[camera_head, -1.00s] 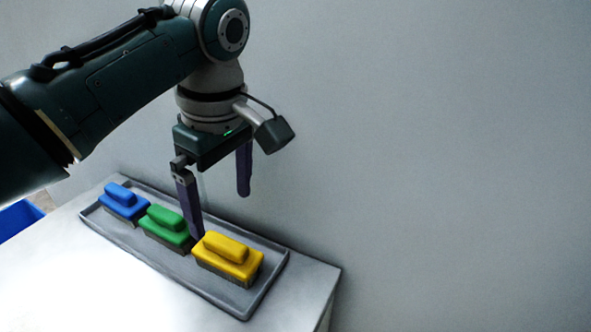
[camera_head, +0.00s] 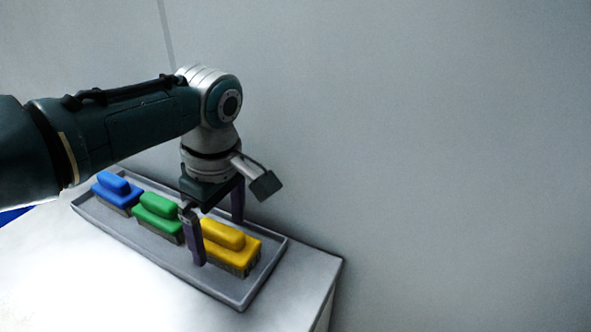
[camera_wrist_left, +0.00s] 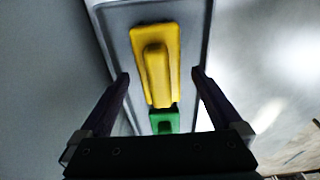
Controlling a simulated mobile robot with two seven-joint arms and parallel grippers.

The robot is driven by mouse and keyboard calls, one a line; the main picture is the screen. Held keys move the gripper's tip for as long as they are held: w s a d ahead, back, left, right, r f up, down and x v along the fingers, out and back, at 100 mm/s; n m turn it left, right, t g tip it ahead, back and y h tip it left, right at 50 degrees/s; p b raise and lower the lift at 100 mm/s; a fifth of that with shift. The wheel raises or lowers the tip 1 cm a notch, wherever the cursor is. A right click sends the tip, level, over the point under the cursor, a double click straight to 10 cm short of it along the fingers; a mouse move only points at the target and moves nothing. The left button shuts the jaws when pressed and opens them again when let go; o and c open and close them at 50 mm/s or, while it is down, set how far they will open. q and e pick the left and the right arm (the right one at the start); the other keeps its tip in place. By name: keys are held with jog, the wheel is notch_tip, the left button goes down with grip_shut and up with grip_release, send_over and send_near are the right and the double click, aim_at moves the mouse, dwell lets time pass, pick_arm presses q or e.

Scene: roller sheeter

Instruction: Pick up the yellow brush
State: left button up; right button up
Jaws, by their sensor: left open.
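The yellow brush (camera_head: 231,246) sits at the right end of a grey tray (camera_head: 243,300), bristles down with its handle on top. My left gripper (camera_head: 218,240) is open, pointing down over the brush's left part. One finger is in front of the brush and the other is behind it. In the left wrist view, the yellow brush (camera_wrist_left: 155,60) lies between the lines of the two open fingers (camera_wrist_left: 160,75), with clear gaps on both sides. My right gripper is not in view.
A green brush (camera_head: 159,216) and a blue brush (camera_head: 115,190) stand in the same tray, left of the yellow one. The green brush is close to the left gripper. The tray lies on a white table (camera_head: 120,290) against a grey wall (camera_head: 420,130).

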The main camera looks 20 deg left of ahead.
pick_arm(q)
jog(key=c, duration=1.5)
